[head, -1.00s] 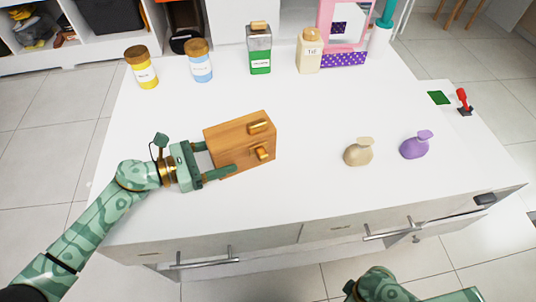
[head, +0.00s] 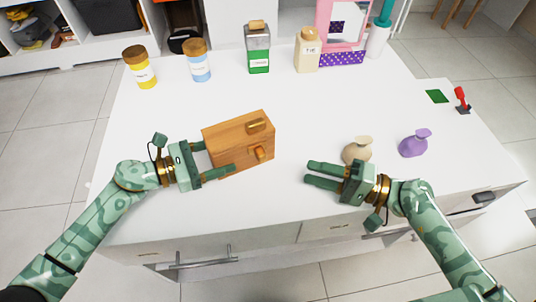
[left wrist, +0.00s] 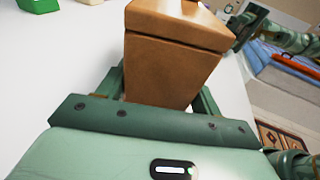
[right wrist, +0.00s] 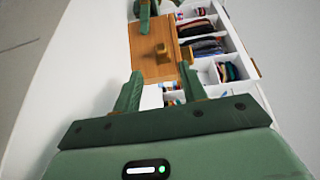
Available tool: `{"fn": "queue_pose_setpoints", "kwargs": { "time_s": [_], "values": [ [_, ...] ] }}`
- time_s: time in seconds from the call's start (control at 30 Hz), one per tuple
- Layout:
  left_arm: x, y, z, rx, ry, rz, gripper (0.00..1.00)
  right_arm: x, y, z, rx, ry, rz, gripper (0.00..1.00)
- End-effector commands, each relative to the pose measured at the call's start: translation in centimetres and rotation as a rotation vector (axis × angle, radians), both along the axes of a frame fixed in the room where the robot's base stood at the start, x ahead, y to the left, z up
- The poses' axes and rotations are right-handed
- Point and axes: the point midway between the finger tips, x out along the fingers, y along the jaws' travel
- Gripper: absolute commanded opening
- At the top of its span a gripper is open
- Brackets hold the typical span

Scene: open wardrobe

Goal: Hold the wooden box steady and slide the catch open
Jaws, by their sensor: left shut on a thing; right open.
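The wooden box (head: 226,139) stands on the white table, left of centre. Two lighter wooden pieces, which look like the catch parts (head: 257,126) and (head: 259,153), stick out from its right-hand face. My left gripper (head: 219,159) is shut on the box from the left, one finger along each side; the box (left wrist: 170,65) also shows between the fingers in the left wrist view. My right gripper (head: 308,173) is open and empty, right of the box and apart from it, pointing at the catch face. The right wrist view shows that face of the box (right wrist: 148,60) ahead, beyond the fingers.
Several jars, including a yellow one (head: 144,72) and a green-based one (head: 258,52), line the back. The table between box and right gripper is clear.

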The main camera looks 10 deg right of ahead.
Motion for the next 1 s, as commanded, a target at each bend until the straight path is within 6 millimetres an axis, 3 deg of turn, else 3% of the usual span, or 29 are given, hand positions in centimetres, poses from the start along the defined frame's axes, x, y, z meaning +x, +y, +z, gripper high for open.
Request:
{"fn": "queue_pose_setpoints", "kwargs": {
  "time_s": [0.13,0.4,0.6,1.0],
  "values": [
    [0.0,0.0,0.0,0.000,0.000,-0.001,0.47,1.2,0.7,0.0,0.031,0.026,-0.037,0.42],
    [0.0,0.0,0.0,0.000,0.000,-0.001,0.47,4.0,6.0,0.1,0.029,0.022,-0.033,0.42],
    [0.0,0.0,0.0,0.000,0.000,-0.001,0.47,5.5,8.9,0.0,0.025,0.024,-0.033,0.42],
    [0.0,0.0,0.0,0.000,0.000,0.000,0.47,6.0,9.9,-0.1,0.022,0.023,-0.031,0.42]
  ]
}}
